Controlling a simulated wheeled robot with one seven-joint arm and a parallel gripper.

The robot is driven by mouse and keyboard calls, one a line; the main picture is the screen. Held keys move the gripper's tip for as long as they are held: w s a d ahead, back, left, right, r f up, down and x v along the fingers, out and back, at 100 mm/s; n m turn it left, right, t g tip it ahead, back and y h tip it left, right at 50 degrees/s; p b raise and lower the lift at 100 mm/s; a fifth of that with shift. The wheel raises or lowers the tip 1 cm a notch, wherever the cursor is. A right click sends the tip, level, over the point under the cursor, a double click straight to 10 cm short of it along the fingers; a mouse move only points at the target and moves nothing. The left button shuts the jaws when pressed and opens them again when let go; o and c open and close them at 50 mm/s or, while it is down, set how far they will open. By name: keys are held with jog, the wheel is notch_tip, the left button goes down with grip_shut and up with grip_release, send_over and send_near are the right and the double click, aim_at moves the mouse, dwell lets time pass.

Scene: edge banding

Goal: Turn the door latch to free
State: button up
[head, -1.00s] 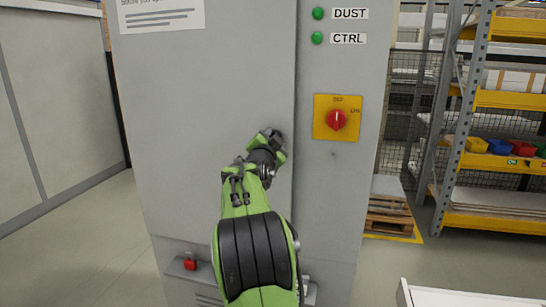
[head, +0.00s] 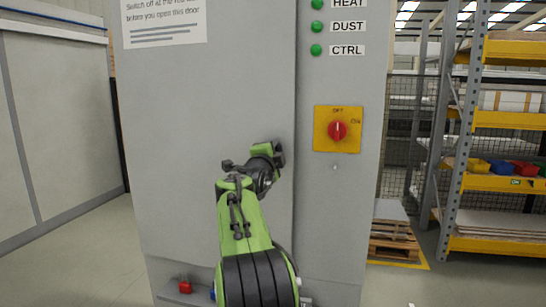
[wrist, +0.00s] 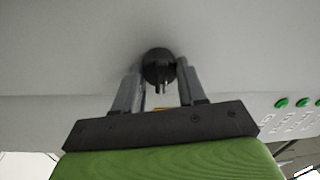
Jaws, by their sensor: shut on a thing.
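The door latch (wrist: 158,66) is a small round black knob with a raised grip on the grey cabinet door (head: 215,110). In the wrist view it sits between the two grey fingers of my gripper (wrist: 159,78), which are shut on it. The exact angle of the latch is hard to read. In the head view my gripper (head: 274,153) is at the door's right edge, and the arm and gripper hide the latch.
A red rotary switch (head: 337,130) on a yellow plate is right of the door seam; its mark points up toward OFF. Green lamps (head: 316,50) are above it. Shelving (head: 490,130) and a pallet (head: 392,243) stand at the right. Floor at left is clear.

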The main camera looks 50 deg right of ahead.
dwell(0.4)
jog(key=o, duration=1.1)
jog(key=shift+c, duration=0.2)
jog(key=b+v, duration=0.2)
jog(key=v, duration=1.3)
jog(key=shift+s+a+b, duration=0.15)
jog(key=shift+a+b, duration=0.15)
jog(key=shift+b, duration=0.1)
jog(key=shift+a, duration=0.1)
